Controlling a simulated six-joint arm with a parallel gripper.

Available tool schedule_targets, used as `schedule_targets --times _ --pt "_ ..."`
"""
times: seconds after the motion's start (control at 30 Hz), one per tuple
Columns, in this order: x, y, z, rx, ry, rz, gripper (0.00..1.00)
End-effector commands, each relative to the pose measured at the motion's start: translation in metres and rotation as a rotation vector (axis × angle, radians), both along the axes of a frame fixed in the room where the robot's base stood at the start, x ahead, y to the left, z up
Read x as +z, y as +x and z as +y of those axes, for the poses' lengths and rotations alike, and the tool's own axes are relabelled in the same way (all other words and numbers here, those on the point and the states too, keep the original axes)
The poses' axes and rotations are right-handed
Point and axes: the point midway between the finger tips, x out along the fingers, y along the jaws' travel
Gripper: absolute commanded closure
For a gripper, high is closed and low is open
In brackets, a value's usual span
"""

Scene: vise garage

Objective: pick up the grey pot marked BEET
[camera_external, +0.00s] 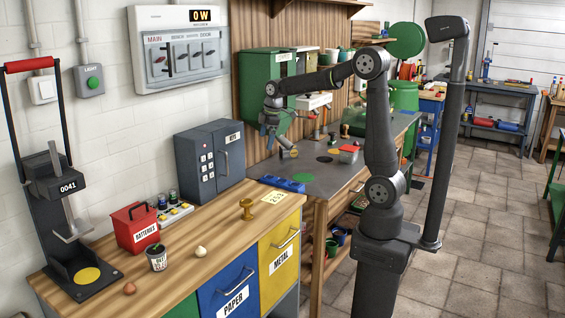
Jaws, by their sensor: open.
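A small grey pot (157,259) with a green sprout stands upright on the wooden worktop (95,240) at the lower left. It bears lettering too small to read surely; it is the only pot of this kind that I make out on this worktop. My gripper (287,153) is open and hangs over the grey bench behind, far to the right of the pot and apart from it. The fingertips are small in this view, and I see nothing held between them.
A red BATTERIES box (131,228) stands just behind the pot. A pale bulb-shaped item (200,252) and a brown one (129,288) lie nearby. A black press (60,215) stands left; a dark safe (210,160) and brass piece (246,209) stand farther back.

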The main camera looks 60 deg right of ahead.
Motion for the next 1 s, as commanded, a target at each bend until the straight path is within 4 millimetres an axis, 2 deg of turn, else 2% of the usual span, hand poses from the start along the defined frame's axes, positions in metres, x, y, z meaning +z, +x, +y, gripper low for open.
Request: schedule_targets --times 0.3,0.4,0.7,0.77,0.87,0.97,1.0 --pt "0.000 0.000 0.000 0.000 0.000 0.000 0.00" --pt "0.000 0.000 0.000 0.000 0.000 0.000 0.19" --pt "0.002 0.001 0.005 0.004 0.006 -0.006 0.19" --pt "0.006 0.004 0.017 0.016 0.021 -0.021 0.19" --pt "0.021 0.013 0.058 0.054 0.077 -0.071 0.19" --pt "0.044 0.023 0.123 0.115 0.163 -0.129 0.19" --pt "0.054 0.026 0.152 0.143 0.199 -0.147 0.19"
